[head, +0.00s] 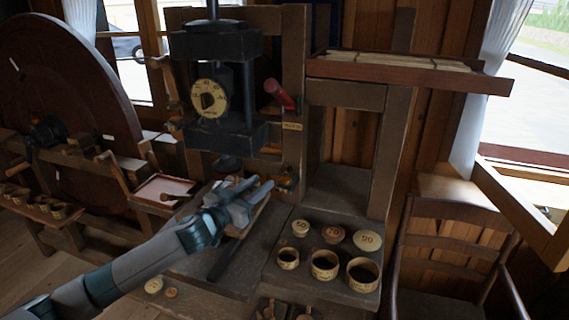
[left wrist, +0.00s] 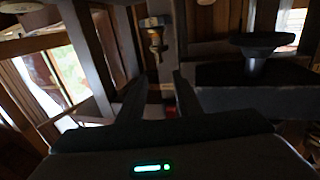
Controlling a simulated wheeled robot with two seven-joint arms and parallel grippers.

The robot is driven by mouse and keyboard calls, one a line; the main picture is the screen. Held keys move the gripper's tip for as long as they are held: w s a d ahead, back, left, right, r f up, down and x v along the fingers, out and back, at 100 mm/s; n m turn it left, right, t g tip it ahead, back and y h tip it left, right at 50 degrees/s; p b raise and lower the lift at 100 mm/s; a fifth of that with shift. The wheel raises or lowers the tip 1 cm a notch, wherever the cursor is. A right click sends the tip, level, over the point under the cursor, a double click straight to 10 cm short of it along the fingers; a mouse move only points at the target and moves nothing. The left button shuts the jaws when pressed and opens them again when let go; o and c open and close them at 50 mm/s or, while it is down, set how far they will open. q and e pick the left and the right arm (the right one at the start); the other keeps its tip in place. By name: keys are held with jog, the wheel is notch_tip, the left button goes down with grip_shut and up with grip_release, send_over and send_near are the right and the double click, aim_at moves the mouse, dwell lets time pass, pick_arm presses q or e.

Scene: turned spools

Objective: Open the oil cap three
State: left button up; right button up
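A small brass fitting with a blue band (left wrist: 155,38) hangs on a post in the left wrist view, ahead of the gap between my fingers. What seems to be the same fitting (head: 287,181) shows in the head view, just right of my left gripper (head: 258,186). I cannot tell whether it is the oil cap. My left gripper's two fingers stand apart, with nothing visible between them; they also show in the left wrist view (left wrist: 158,98). No contact with the fitting is visible. My right gripper is not in view.
A dark press with a round dial (head: 209,98) and a red handle (head: 280,94) stands above my gripper. Several numbered round lids and cups, including one cup (head: 325,265), sit on the right shelf. A large wheel (head: 60,90) stands left; a chair (head: 450,240) stands right.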

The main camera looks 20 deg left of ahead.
aim_at(283, 167)
pick_arm(q)
jog(key=p+x, duration=0.3)
jog(key=x, duration=0.8)
jog(key=shift+w+d, duration=0.1)
jog(key=shift+w, duration=0.15)
jog(key=shift+x, duration=1.05)
jog(key=shift+c, duration=0.4)
grip_shut()
